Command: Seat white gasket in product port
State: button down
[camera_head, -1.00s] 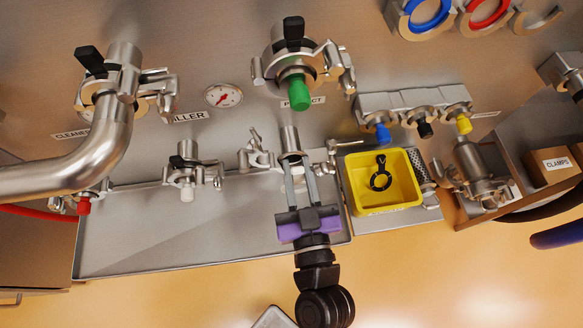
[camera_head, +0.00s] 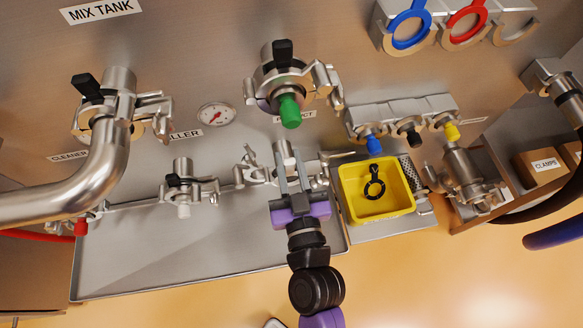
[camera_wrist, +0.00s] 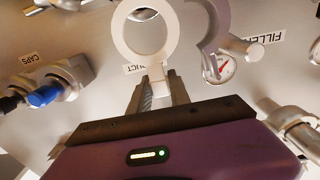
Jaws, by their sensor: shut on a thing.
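My gripper (camera_wrist: 157,88) is shut on the tab of the white gasket (camera_wrist: 158,50) in the wrist view. The gasket is a flat ring standing beyond the fingertips, its hole facing the camera. In the head view my gripper (camera_head: 291,163) is in front of a short steel pipe end (camera_head: 284,152) below the PRODUCT label (camera_head: 297,116), which I take as the product port. An opened clamp (camera_head: 250,170) is beside it.
A green-capped valve (camera_head: 289,108) sticks out above my gripper. A yellow bin (camera_head: 352,205) with a black ring (camera_head: 375,188) stands to the right. Blue (camera_head: 411,40) and red gaskets (camera_head: 468,25) hang upper right. The steel tray (camera_head: 150,245) has free room at left.

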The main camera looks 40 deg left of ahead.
aim_at(290, 178)
jog(key=a+f+b, duration=0.1)
jog(key=w+f+b, duration=0.1)
jog(key=f, duration=0.1)
jog(key=w+a+f+b, duration=0.1)
jog(key=shift+w+a+f+b, duration=0.15)
jog(key=shift+a+b, duration=0.2)
dwell(0.4)
jog(key=shift+f+b, duration=0.5)
dwell(1.0)
jog(key=c, duration=1.1)
grip_release()
jog(key=b+v, duration=0.2)
jog(key=v, duration=0.5)
jog(key=shift+a+f, duration=0.1)
jog(key=shift+s+d, duration=0.3)
jog(key=shift+d, duration=0.05)
